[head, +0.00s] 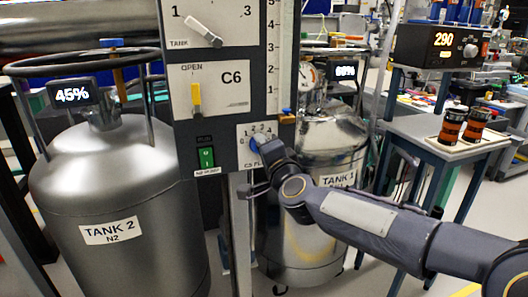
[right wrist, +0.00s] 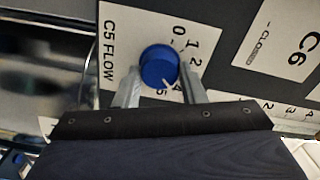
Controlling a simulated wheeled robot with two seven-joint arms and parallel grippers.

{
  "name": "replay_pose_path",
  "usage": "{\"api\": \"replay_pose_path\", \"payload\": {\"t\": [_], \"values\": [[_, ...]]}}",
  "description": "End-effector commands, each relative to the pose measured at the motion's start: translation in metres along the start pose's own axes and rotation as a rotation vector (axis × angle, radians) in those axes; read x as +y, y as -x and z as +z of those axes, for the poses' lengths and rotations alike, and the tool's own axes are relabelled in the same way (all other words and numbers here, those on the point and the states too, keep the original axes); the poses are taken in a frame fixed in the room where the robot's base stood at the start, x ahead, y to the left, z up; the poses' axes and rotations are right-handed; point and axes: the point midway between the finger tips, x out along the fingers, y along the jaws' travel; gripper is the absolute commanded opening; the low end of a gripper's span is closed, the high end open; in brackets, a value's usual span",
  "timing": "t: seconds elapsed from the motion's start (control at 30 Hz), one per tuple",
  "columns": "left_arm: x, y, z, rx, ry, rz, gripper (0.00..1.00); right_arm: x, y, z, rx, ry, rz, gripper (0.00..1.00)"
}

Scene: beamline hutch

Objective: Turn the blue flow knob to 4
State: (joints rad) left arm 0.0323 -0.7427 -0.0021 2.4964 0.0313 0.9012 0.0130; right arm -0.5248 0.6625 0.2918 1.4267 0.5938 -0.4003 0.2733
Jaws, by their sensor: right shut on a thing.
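The blue flow knob (right wrist: 157,62) sits on the white C5 FLOW plate (right wrist: 122,28), which has a printed number scale. My right gripper (right wrist: 161,76) is shut on the knob, one finger on each side. The knob's white pointer line faces the lower right of the right wrist view, near the 4 and 5; the exact reading is hard to tell. In the head view the knob (head: 253,145) shows as a small blue patch on the grey panel, partly covered by my right gripper (head: 262,158). My left gripper is not in view.
The panel also holds a TANK lever (head: 207,34), a yellow C6 lever (head: 196,97) and a green switch (head: 206,157) near the knob. Tank 2 (head: 110,190) stands left, Tank 1 (head: 335,145) behind my right arm. A side table (head: 425,135) is at right.

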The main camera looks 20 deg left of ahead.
Motion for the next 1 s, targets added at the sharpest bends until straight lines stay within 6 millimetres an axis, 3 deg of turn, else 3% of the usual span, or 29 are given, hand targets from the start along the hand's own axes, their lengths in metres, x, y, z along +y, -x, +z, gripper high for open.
{"api": "replay_pose_path", "payload": {"t": [0.6,0.63,0.77,0.8,1.0], "values": [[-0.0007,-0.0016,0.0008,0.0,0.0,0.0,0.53,0.001,0.0,0.0007,-0.002,-0.045,0.002,0.14],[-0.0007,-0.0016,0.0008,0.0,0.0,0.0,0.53,0.0009,0.0,0.0007,-0.002,-0.045,0.002,0.38],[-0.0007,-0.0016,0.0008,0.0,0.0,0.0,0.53,0.0009,0.0,0.0005,-0.001,-0.045,0.002,0.55],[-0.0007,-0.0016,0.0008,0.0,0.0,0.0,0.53,0.0008,0.0,0.0005,-0.001,-0.045,0.001,0.59],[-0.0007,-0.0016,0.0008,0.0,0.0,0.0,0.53,0.0004,0.0,0.0002,0.0,-0.044,0.001,0.59]]}}
